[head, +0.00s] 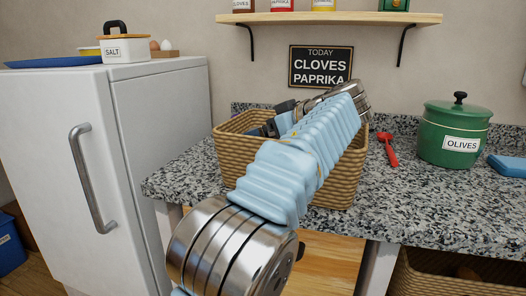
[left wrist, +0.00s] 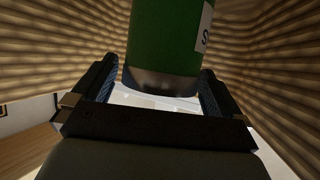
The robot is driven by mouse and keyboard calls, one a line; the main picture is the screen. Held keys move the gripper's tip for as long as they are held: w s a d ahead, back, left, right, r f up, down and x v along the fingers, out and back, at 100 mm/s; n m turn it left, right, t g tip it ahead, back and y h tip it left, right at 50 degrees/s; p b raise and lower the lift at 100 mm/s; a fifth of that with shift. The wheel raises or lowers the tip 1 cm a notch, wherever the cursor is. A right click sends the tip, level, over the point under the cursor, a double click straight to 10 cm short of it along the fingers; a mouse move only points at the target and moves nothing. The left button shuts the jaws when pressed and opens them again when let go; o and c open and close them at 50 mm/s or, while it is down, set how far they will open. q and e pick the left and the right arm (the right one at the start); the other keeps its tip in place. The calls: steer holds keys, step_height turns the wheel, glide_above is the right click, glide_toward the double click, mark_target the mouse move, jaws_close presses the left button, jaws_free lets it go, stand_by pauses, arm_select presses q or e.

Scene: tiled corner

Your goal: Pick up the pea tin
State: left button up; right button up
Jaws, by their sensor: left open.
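A green tin (left wrist: 165,40) with a silvery rim and a white label (left wrist: 205,27) fills the upper middle of the left wrist view. Only a letter like S shows on the label, so I cannot read its full name. My left gripper (left wrist: 160,88) is open, with one blue-padded finger on each side of the tin's rim end; I cannot tell whether the pads touch it. In the head view my left gripper (head: 268,128) reaches into the wicker basket (head: 340,180), partly hidden by my arm. The tin is hidden there. My right gripper is not in view.
The basket stands on a speckled counter (head: 430,210), its walls close around the gripper. A red spoon-like utensil (head: 388,150), a green OLIVES jar (head: 455,133) and a blue item (head: 507,165) are to the right. A white fridge (head: 160,110) stands left. A shelf (head: 330,18) hangs above.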

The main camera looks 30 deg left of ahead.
arm_select(q)
steer(key=shift+x, duration=1.05)
steer(key=shift+c, duration=0.5)
steer(key=c, duration=1.2)
steer(key=shift+r, duration=0.2)
